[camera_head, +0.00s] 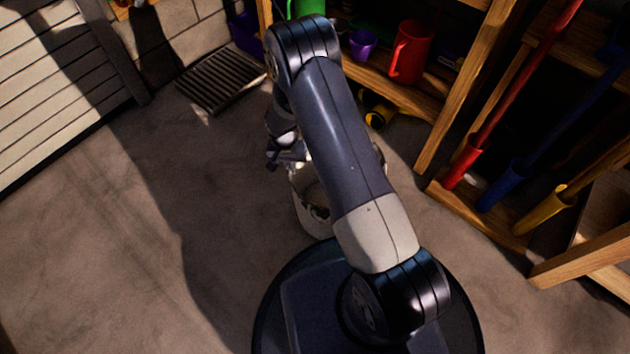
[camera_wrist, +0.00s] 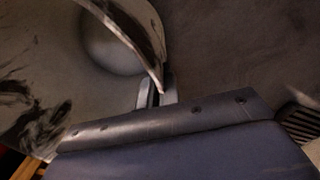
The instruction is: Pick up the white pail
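The white pail (camera_head: 312,212) stands on the concrete floor just beyond my base, partly hidden behind my arm. In the wrist view the pail (camera_wrist: 105,45) fills the upper left, with dark smudges on its surface. My gripper (camera_head: 286,160) is at the pail's rim on the left side in the head view. In the wrist view my gripper's two fingers (camera_wrist: 156,96) are close together, one on each side of the thin rim, and look shut on it. The fingertips are partly hidden by the pail's wall.
A wooden shelf with a red jug (camera_head: 410,52) and a purple cup (camera_head: 362,44) stands behind. A rack with red, blue and yellow-ended poles (camera_head: 543,210) is at right. A dark floor grate (camera_head: 220,78) lies at upper left. Floor at left is clear.

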